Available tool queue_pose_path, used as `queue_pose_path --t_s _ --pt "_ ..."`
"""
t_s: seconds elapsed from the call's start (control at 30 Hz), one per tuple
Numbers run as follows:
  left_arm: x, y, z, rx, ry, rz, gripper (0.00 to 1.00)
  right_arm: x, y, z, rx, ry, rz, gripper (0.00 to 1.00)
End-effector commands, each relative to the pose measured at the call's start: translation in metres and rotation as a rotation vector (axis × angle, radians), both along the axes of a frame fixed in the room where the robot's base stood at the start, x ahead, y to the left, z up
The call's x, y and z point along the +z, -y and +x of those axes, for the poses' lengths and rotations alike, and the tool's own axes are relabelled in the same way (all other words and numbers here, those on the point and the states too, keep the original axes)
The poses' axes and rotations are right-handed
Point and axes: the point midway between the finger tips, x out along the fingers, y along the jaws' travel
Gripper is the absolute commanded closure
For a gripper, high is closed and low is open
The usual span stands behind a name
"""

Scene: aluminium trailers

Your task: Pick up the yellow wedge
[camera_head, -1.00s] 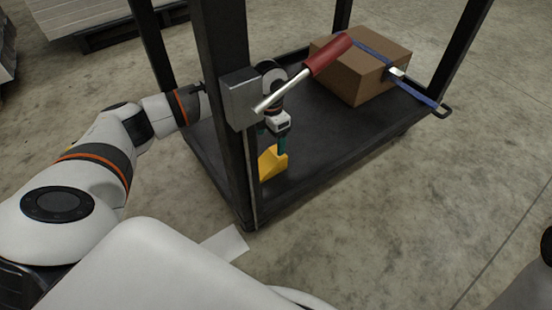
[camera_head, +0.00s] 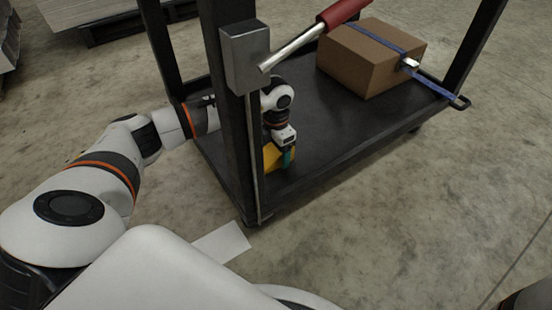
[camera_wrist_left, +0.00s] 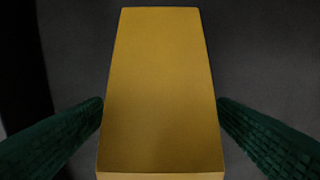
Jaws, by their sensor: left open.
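The yellow wedge (camera_head: 272,158) sits on the dark trailer deck (camera_head: 330,136), just behind the near post. The post and my left gripper partly hide it in the head view. My left gripper (camera_head: 284,160) is down at the wedge. In the left wrist view the wedge (camera_wrist_left: 160,90) fills the middle, with one green finger on each side of it. The left gripper (camera_wrist_left: 160,125) is open, its fingers around the wedge. Whether they touch it cannot be told. My right gripper is not in view.
A cardboard box (camera_head: 370,62) with a blue strap (camera_head: 436,86) sits at the deck's far right. A black post (camera_head: 232,120) with a grey box (camera_head: 245,56) and red-handled lever (camera_head: 338,14) stands close to my left arm. A white sheet (camera_head: 222,243) lies on the floor.

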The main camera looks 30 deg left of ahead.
Motion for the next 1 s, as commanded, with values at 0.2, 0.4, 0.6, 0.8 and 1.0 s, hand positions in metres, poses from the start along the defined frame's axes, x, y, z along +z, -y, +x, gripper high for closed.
queue_pose_path --t_s 0.2,0.4,0.6,0.8,1.0 --pt "0.002 0.000 0.000 0.000 0.001 0.000 0.30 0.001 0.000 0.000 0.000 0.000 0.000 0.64" --pt "0.002 0.000 0.000 0.000 0.001 0.000 0.63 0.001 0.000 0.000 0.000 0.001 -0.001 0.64" --pt "0.002 0.000 0.001 0.000 0.002 0.000 0.76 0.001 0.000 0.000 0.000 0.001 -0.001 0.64" --pt "0.013 0.000 0.001 0.000 0.002 0.000 0.76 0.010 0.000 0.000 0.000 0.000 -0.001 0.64" --pt "0.055 -0.001 0.001 0.000 0.004 0.002 0.76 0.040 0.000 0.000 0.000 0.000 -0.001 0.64"
